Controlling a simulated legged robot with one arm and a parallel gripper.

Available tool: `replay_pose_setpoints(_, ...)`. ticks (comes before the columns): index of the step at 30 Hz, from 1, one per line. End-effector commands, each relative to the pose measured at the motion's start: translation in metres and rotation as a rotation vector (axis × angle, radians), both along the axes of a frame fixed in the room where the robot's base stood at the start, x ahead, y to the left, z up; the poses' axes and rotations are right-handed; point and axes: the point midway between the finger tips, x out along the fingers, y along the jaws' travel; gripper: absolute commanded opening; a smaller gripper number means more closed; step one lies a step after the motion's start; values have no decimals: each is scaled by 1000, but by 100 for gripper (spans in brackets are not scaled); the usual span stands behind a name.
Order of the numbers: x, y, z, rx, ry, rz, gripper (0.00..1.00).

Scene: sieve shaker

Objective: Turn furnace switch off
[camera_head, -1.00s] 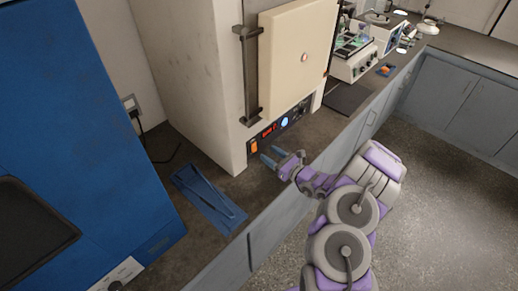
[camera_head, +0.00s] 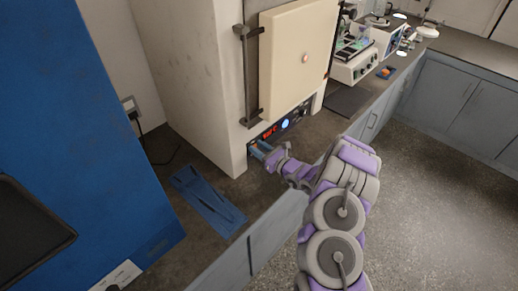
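The furnace (camera_head: 190,80) is a tall off-white box with a cream door and a dark vertical handle. Its dark control panel (camera_head: 285,124) runs along the front under the door, with a red display and a round blue light. The orange switch at that end is now mostly or fully hidden by the fingers. I cannot tell whether the fingers touch it or how far apart they are.
A blue tool or tray (camera_head: 207,200) lies on the dark counter left of my arm. A large blue machine (camera_head: 85,120) fills the left side. Lab devices (camera_head: 355,65) stand farther back on the counter. The floor (camera_head: 440,190) at right is clear.

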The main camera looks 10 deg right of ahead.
Motion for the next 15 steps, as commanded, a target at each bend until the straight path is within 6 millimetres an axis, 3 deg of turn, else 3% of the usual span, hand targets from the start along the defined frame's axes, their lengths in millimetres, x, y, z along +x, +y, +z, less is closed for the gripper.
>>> replay_pose_setpoints(10, 0, 0, 0, 0, 0, -1, 2)
replay_pose_setpoints(15, 0, 0, -1, 5, -7, -1, 0)
